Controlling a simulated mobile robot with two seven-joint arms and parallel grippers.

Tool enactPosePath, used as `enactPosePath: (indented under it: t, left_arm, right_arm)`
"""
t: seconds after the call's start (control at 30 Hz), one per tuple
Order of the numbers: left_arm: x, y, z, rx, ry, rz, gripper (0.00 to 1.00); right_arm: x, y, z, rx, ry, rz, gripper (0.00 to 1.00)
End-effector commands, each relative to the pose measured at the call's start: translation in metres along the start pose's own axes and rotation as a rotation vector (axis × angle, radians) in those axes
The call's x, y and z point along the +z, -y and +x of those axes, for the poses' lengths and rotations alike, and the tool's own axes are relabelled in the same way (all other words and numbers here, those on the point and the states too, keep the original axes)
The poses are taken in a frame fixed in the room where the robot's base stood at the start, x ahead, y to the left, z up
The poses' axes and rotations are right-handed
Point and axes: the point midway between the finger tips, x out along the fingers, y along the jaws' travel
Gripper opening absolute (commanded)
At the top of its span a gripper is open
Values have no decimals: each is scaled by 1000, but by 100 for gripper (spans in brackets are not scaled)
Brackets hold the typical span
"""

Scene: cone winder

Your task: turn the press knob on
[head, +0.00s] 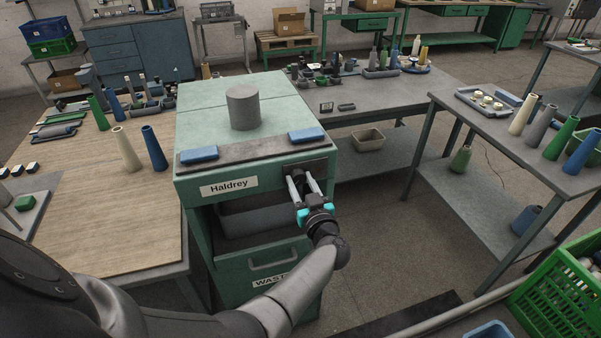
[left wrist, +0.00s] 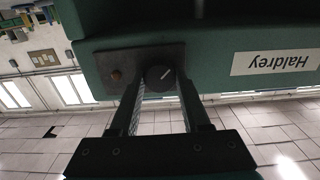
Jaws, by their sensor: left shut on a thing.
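The press is a green cabinet (head: 190,186) with a "Haldrey" label, a grey cylinder (head: 243,107) and two blue pads on top. Its dark switch plate (left wrist: 108,62) is on the front face, at the upper right in the head view. The round black press knob (left wrist: 160,73) has a short white mark, which sits slanted in the left wrist view. My left gripper (head: 303,179) is at the plate, its fingers on either side of the knob and shut on it. My right gripper is not in view.
A small brown-orange button (left wrist: 116,75) sits beside the knob on the plate. A wooden-topped table (head: 85,215) with cones stands left. A grey table (head: 480,130) with cones stands right, and a green crate (head: 560,300) is at the lower right. Floor is open between.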

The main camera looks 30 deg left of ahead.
Motion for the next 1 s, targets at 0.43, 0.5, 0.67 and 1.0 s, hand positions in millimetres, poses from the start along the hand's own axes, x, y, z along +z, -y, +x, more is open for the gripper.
enactPosePath:
  t: [0.43, 0.5, 0.67, 1.0]
  left_arm:
    - [1, -1, -2, 3, 8, 423, 0]
    - [1, -1, -2, 4, 8, 484, 0]
    - [2, -1, -2, 4, 6, 607, 0]
    - [2, -1, -1, 4, 5, 768, 0]
  right_arm:
    - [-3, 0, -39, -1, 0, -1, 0]
    - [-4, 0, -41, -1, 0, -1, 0]
    - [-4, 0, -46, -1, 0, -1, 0]
    - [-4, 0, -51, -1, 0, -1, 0]
